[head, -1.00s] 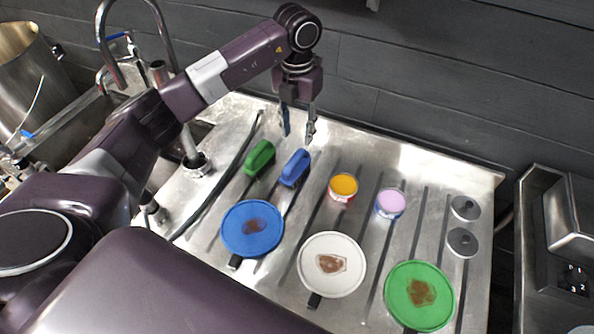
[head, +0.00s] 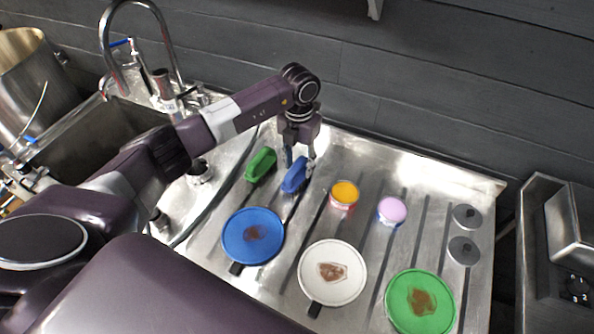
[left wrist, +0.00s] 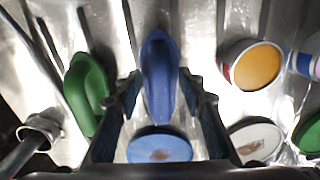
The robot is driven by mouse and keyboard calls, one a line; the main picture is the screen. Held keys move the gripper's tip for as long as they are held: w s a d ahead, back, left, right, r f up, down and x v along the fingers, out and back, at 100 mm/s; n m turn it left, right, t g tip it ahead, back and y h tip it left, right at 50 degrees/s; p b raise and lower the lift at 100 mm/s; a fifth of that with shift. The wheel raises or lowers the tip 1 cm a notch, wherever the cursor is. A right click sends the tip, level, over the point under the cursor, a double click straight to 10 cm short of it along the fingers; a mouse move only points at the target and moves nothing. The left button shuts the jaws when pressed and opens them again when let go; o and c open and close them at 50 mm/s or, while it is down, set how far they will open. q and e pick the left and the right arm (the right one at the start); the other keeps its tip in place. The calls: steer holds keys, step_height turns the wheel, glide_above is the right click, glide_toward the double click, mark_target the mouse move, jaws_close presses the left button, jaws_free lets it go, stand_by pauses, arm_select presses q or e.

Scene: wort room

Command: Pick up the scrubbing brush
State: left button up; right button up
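A blue scrubbing brush (head: 295,175) lies on the steel drainboard, and a green one (head: 260,165) lies just left of it. In the left wrist view the blue brush (left wrist: 159,75) reaches between the two open fingers of my left gripper (left wrist: 160,95), with a finger on each side of it. The green brush (left wrist: 87,92) is outside the left finger. In the head view my left gripper (head: 300,158) is over the far end of the blue brush. I cannot tell whether the fingers touch it. My right gripper is not seen.
Blue (head: 253,236), white (head: 332,272) and green (head: 421,301) soiled discs lie in front. An orange-topped tub (head: 344,193) and a pink-topped tub (head: 391,211) stand to the right. A sink (head: 100,130) with a faucet is at the left.

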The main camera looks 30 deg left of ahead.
mark_target(299, 162)
arm_select(q)
jaws_close()
stand_by(0.3)
steer(key=shift+r, duration=0.15)
step_height(299, 162, up, 20)
steer(key=b, duration=0.3)
steer(key=shift+b, duration=0.4)
